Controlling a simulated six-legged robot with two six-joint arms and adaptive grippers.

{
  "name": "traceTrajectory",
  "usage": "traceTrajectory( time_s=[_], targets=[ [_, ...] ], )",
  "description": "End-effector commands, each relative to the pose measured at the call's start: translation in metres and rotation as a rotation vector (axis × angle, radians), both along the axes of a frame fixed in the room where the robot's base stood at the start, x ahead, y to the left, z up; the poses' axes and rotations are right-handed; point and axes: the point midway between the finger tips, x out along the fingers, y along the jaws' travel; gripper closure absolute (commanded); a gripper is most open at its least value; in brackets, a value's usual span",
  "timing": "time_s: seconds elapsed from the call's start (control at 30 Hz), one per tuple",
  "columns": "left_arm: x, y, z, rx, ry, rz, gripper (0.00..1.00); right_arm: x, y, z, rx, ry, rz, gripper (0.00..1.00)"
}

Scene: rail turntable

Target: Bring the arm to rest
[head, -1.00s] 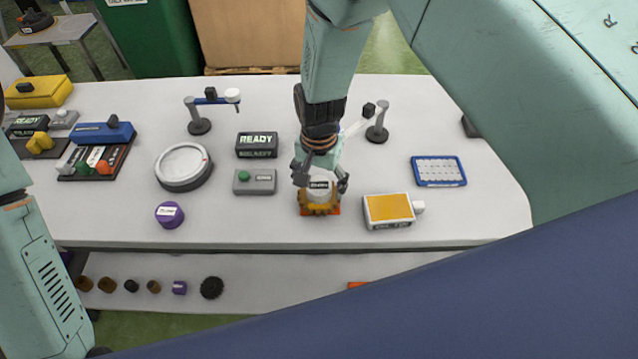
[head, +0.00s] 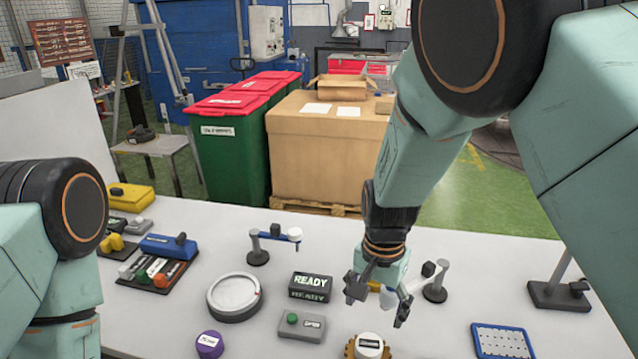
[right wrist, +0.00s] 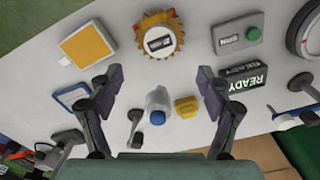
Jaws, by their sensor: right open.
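My right gripper (head: 378,304) is open and empty, above the table near the READY sign. In the right wrist view its two fingers (right wrist: 152,108) stand wide apart with nothing between their tips. A white-topped part on an orange toothed base (head: 369,346) lies on the table below and apart from the gripper; it also shows in the right wrist view (right wrist: 160,42). My left arm shows at the left edge of the head view, but its gripper is out of the picture.
On the white table (head: 180,335) stand a READY sign (head: 310,286), a green-button box (head: 301,326), a round dish (head: 234,296), a purple knob (head: 209,344), a blue-framed tray (head: 503,340) and small posts (head: 257,251). A cardboard box (head: 325,150) and green bins (head: 232,150) stand behind.

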Motion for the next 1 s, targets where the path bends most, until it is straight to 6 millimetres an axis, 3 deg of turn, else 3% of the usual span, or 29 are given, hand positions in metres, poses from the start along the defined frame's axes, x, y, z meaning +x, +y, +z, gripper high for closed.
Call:
traceTrajectory(
  time_s=[0.27, 0.7, 1.0],
  targets=[
    [0.000, 0.000, 0.000, 0.000, 0.000, 0.000, 0.38, -0.001, 0.000, -0.018, 0.000, 0.004, 0.000, 0.22],
    [0.000, 0.000, 0.000, 0.000, 0.000, 0.000, 0.38, 0.000, 0.000, -0.092, 0.001, 0.003, 0.000, 0.22],
    [0.000, 0.000, 0.000, 0.000, 0.000, 0.000, 0.38, 0.000, 0.000, -0.120, 0.001, -0.001, 0.000, 0.22]
  ],
)
